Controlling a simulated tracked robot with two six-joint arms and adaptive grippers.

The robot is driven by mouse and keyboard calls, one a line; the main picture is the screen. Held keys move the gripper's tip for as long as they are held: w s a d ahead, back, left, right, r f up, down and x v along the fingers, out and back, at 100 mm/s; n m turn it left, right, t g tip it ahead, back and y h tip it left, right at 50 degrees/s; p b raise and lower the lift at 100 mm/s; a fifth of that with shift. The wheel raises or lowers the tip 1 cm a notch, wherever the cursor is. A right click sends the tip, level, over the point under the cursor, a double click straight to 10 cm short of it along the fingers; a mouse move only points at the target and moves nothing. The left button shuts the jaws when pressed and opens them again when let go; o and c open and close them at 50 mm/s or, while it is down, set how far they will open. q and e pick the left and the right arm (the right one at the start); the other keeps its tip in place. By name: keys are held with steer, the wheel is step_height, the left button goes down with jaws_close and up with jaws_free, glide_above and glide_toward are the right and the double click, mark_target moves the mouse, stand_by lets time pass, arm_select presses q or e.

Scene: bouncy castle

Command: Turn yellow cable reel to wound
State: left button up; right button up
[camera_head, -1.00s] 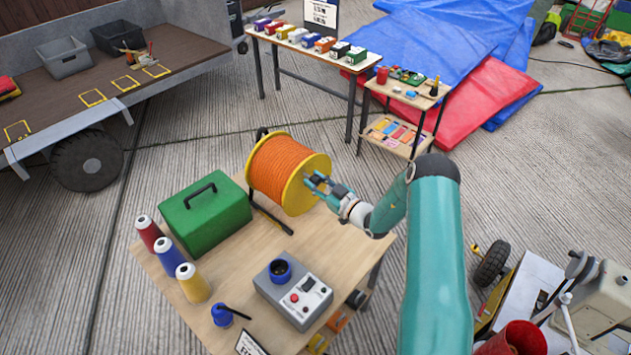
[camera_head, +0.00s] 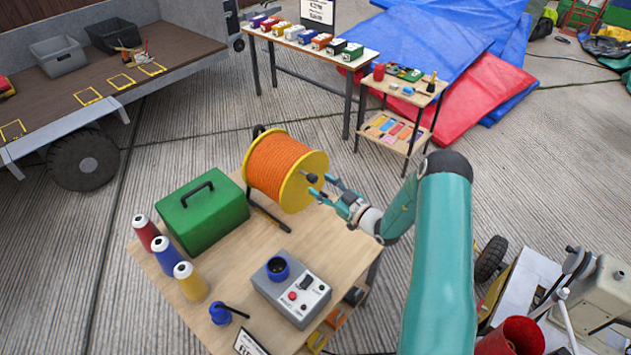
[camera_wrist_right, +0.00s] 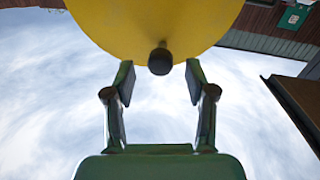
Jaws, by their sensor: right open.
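The yellow cable reel (camera_head: 312,192) stands on a black frame at the back of the wooden table, with orange cable (camera_head: 275,166) wound on its drum. A black knob (camera_head: 312,178) sticks out of its right flange. My right gripper (camera_head: 329,190) is open and empty, just right of the knob and apart from it. In the right wrist view the knob (camera_wrist_right: 160,60) lies ahead, centred between the two open fingers (camera_wrist_right: 160,80), in front of the yellow flange (camera_wrist_right: 155,22). My left gripper is not in view.
On the same table (camera_head: 235,262) are a green case (camera_head: 205,215), several thread cones, a grey control box (camera_head: 291,290) and a blue plug (camera_head: 221,315). Other tables stand behind. A trailer (camera_head: 60,70) is at the left.

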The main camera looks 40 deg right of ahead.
steer(key=s, duration=0.8)
